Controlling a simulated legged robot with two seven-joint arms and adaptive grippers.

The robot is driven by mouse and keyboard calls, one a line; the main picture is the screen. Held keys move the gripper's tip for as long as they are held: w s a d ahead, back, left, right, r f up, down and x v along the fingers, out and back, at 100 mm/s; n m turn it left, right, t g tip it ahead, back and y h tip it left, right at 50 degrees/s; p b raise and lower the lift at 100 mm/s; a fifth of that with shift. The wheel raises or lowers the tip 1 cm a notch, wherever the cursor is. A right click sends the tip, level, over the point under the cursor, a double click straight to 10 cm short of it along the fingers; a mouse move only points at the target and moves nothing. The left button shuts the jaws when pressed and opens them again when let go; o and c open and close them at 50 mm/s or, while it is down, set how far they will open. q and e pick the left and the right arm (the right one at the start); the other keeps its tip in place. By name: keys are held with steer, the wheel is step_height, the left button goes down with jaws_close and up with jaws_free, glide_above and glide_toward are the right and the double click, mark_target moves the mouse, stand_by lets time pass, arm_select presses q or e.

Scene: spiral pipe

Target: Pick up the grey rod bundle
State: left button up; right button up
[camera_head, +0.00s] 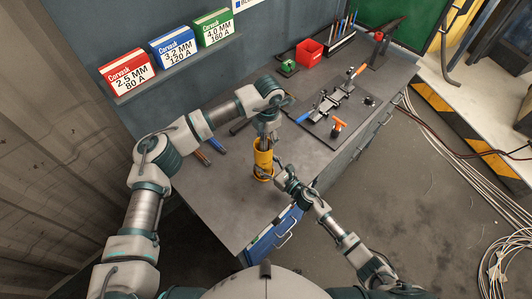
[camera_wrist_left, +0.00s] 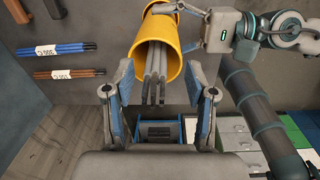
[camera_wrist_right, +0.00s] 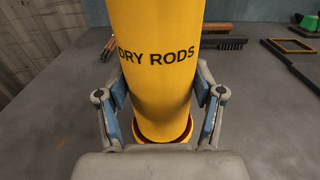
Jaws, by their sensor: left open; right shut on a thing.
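The grey rod bundle (camera_wrist_left: 155,72) stands inside a yellow canister, its ends sticking out of the open mouth. The yellow canister (camera_head: 263,160) is upright on the workbench and reads "DRY RODS" in the right wrist view (camera_wrist_right: 155,60). My left gripper (camera_head: 266,140) points down over the canister's mouth. In the left wrist view its open fingers (camera_wrist_left: 160,105) are on either side of the rod ends, apart from them. My right gripper (camera_head: 284,178) is shut on the canister's lower side, with a finger pad on each side in the right wrist view (camera_wrist_right: 162,100).
Blue rods (camera_wrist_left: 68,48) and brown rods (camera_wrist_left: 70,74) lie on the workbench (camera_head: 225,205) left of the canister. A red bin (camera_head: 309,52) and a clamp fixture (camera_head: 335,105) are farther back. Rod boxes stand on the wall shelf (camera_head: 175,65). The bench's near left is clear.

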arm_select(q)
jaws_close()
steer(key=shift+r, duration=0.1)
step_height(320, 180, up, 27)
steer(key=shift+f, duration=2)
arm_select(e)
steer(key=o, duration=1.6)
